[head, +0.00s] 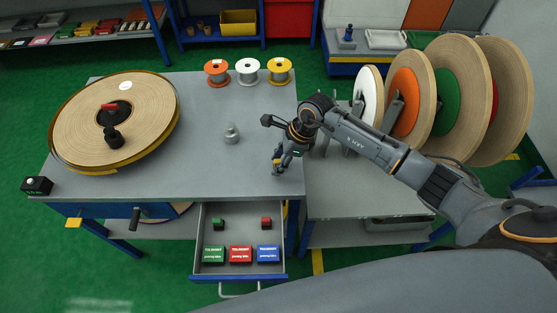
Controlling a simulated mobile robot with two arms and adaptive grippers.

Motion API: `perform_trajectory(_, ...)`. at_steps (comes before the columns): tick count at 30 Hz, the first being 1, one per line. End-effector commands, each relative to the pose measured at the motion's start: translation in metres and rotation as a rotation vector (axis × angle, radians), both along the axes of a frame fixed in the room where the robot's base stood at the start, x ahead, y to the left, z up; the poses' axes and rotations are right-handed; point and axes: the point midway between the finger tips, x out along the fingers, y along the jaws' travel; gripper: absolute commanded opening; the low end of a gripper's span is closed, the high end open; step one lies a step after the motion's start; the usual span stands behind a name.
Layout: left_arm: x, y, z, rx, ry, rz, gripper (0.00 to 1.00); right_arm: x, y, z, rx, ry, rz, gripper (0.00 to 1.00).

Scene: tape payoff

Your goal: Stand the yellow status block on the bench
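My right gripper (282,162) is over the right front part of the grey bench (215,160), fingers pointing down toward the front edge. The fingers are small and dark here, and I cannot tell whether they are open or shut, or whether anything is between them. I cannot clearly make out the yellow status block. A small yellow patch (284,211) shows below the gripper at the bench's right front corner, beside the drawer; I cannot tell what it is. My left gripper is not in view.
Green, red and blue boxes lie at the drawer's front. A large tape reel (70,115) covers the bench's left, with a black block (37,185) at its corner. Three spools stand at the back and a grey knobbed piece (231,133) mid-bench. Big discs stand right.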

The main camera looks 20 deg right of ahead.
Motion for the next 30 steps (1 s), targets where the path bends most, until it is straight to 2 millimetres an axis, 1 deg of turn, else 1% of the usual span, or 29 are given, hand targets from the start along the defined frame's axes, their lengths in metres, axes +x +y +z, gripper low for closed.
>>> perform_trajectory(5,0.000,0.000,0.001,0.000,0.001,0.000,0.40,0.000,0.000,0.001,0.000,0.000,0.000,0.37)
perform_trajectory(8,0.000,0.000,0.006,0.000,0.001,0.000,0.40,0.000,0.000,0.006,0.000,0.000,0.000,0.37)
perform_trajectory(9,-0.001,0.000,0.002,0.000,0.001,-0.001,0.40,0.000,-0.003,0.009,-0.001,-0.002,0.000,0.37)
perform_trajectory(11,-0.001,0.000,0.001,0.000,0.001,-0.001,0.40,0.000,-0.006,0.017,0.000,-0.005,0.000,0.37)
perform_trajectory(21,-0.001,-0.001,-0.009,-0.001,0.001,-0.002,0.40,-0.009,-0.033,0.084,-0.002,-0.004,0.000,0.37)
perform_trajectory(24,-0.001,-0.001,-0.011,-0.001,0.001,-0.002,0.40,-0.010,-0.039,0.098,-0.001,-0.003,0.000,0.37)
perform_trajectory(27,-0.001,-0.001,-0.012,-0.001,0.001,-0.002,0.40,-0.011,-0.042,0.108,0.000,-0.001,0.000,0.37)
perform_trajectory(30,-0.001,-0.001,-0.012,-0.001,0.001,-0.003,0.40,-0.012,-0.044,0.113,0.000,-0.001,0.001,0.37)
